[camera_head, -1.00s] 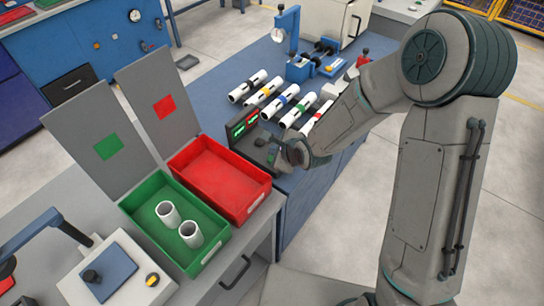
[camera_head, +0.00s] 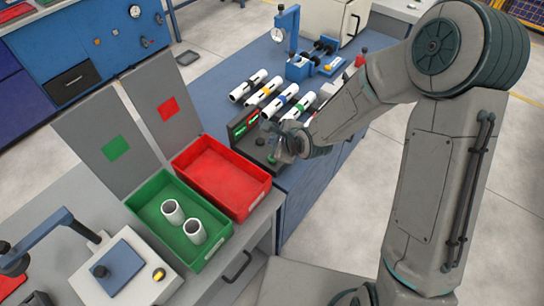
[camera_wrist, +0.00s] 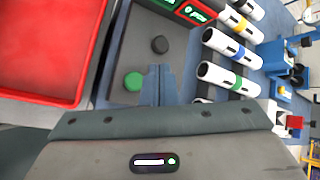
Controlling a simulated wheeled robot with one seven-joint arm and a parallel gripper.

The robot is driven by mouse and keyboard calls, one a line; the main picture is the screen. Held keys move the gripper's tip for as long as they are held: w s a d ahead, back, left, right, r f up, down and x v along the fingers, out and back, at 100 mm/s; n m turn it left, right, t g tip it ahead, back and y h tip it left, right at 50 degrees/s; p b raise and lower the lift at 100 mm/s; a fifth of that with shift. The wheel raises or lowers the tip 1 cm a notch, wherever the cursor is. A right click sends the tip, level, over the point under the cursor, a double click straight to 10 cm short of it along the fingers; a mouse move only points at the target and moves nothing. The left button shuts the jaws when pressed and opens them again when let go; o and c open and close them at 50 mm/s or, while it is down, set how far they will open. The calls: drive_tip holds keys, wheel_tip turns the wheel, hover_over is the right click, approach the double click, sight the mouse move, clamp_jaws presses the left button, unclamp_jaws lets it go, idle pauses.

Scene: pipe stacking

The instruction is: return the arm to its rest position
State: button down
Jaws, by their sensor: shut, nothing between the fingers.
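My gripper (camera_wrist: 158,85) is shut and empty in the wrist view, above the dark panel with a black button (camera_wrist: 159,45) and a green button (camera_wrist: 133,81). In the head view my gripper (camera_head: 283,150) is small and partly hidden by my wrist, beside the red bin (camera_head: 262,198). My arm reaches in from the right and is bent at the elbow. Two white pipes stand upright in the green bin (camera_head: 134,206): one pipe (camera_head: 172,212) and a second pipe (camera_head: 195,231) to its lower right.
Several white pipes with coloured bands (camera_head: 265,90) lie in a row on the blue bench (camera_head: 215,75). A blue fixture (camera_head: 300,68) stands behind them. Grey boards rise behind the bins. A device with a blue pad (camera_head: 119,266) is at lower left. The floor on the right is clear.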

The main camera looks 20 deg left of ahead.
drive_tip(key=s+d+r+n+h, duration=0.25)
drive_tip(key=d+r+n, duration=0.3)
drive_tip(key=d, duration=0.45)
drive_tip(key=s+d+r+n+h, duration=0.2)
drive_tip(key=d+r+n+h, duration=0.15)
drive_tip(key=d+r, duration=0.45)
drive_tip(key=s+d+r+n+g, duration=0.1)
drive_tip(key=s+d+r+n, duration=0.2)
drive_tip(key=s, duration=0.4)
drive_tip(key=s+d+r+n+g+h, duration=0.1)
drive_tip(key=s+d+r+n, duration=0.2)
drive_tip(key=s+d+n, duration=0.2)
drive_tip(key=s+d, duration=0.2)
drive_tip(key=shift+s+d+r, duration=0.2)
drive_tip(key=shift+d+r, duration=0.15)
